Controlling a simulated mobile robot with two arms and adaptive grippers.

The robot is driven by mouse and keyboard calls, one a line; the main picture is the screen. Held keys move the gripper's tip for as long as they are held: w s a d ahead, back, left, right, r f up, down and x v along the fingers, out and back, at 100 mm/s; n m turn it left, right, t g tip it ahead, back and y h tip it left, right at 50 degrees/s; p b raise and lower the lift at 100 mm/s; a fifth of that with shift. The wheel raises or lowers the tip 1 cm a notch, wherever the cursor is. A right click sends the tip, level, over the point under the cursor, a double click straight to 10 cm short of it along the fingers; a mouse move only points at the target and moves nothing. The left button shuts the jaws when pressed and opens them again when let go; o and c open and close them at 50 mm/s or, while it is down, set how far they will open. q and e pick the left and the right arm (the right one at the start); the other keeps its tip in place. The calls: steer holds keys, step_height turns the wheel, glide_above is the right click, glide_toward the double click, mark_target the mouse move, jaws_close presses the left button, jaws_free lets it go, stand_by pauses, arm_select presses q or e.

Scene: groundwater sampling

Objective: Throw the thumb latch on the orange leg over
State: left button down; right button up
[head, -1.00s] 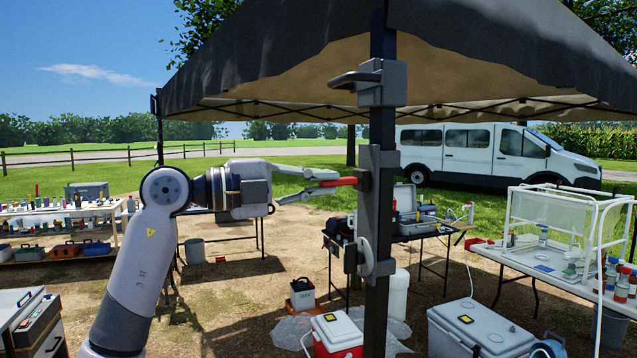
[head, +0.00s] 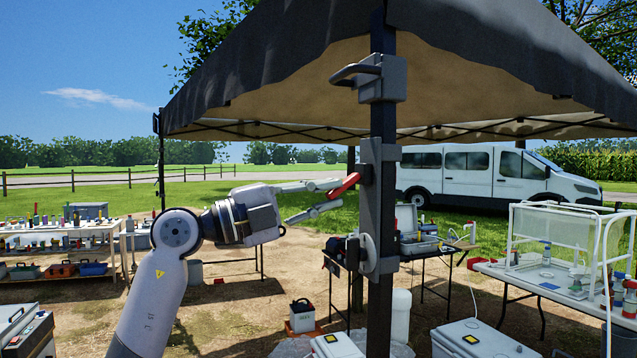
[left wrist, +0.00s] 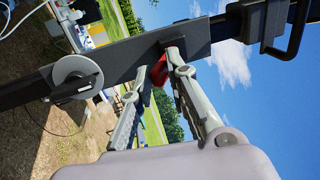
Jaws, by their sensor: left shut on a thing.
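The red thumb latch (head: 344,186) sticks out to the left of the dark tent leg (head: 381,225), from a grey plate on it. The latch slants, its free end down and left. No orange shows on this leg. My left gripper (head: 336,195) reaches in from the left, tilted up, and is shut on the latch, one finger above and one below. In the left wrist view the red latch (left wrist: 159,73) shows between the two fingers (left wrist: 158,72), by the leg's plate. The latch's inner end is partly hidden. My right gripper is not in view.
A grey bracket with a dark handle (head: 370,78) sits above on the leg, and a round grey crank (head: 364,253) sits below. The tent canopy (head: 270,80) hangs overhead. Tables stand behind, with a white cooler (head: 480,340) at the bottom.

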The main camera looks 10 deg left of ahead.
arm_select(q)
steer(key=shift+d+f, duration=0.1)
steer(key=shift+f, duration=0.05)
steer(key=b, duration=0.1)
steer(key=f+b, duration=0.1)
steer(key=d+f+h+b, duration=0.1)
steer(key=shift+w+f+t, duration=0.2)
steer(key=shift+w+t, duration=0.1)
steer(key=shift+t, duration=0.1)
steer(key=c, duration=2.4)
jaws_free()
steer(key=shift+w+d+f+h+b, duration=0.15)
steer(key=shift+w+d+h+b, duration=0.15)
steer(key=shift+b, duration=0.3)
steer(key=c, duration=2.4)
jaws_free()
steer(key=c, duration=2.4)
jaws_free()
steer(key=shift+s, duration=0.1)
steer(key=c, duration=1.8)
jaws_free()
steer(key=shift+o, duration=1)
steer(key=shift+d, duration=0.15)
